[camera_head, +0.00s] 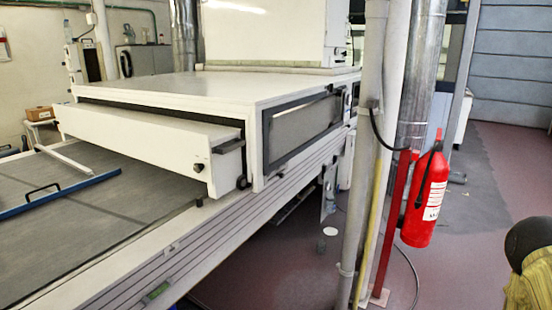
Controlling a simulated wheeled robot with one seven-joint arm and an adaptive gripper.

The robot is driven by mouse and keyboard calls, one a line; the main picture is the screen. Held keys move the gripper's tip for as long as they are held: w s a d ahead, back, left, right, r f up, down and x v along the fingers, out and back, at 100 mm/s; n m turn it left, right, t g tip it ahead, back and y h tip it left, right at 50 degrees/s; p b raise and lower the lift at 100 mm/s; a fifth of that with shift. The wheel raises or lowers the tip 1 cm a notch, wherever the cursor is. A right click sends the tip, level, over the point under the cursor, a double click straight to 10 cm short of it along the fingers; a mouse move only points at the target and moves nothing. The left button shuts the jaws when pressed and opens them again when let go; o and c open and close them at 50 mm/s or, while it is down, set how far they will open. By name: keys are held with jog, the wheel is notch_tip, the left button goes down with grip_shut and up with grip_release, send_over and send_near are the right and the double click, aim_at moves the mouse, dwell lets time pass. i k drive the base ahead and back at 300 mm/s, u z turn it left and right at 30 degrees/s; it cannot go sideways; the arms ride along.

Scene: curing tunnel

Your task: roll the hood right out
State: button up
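The hood (150,140) is a long white box-like section at the front end of the white tunnel housing (215,88). It sticks out partway from under the housing's front edge, over the grey belt (105,215). A black handle (228,146) and a small dark knob (198,167) are at its right end. A dark roller (243,182) shows low beside that end, near the side rail. How far the hood runs back inside the housing is hidden. My gripper is not in view.
A blue bar (60,194) with a black handle lies across the belt before the hood. Pipes (370,150) and a red fire extinguisher (425,195) stand right of the tunnel. A dark rounded object (528,240) is at lower right. Reddish floor (465,265) is open between.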

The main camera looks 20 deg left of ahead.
aim_at(171, 144)
jog(key=z, duration=0.2)
jog(key=k, duration=0.3)
jog(key=u, duration=1.15)
jog(key=i, duration=1.2)
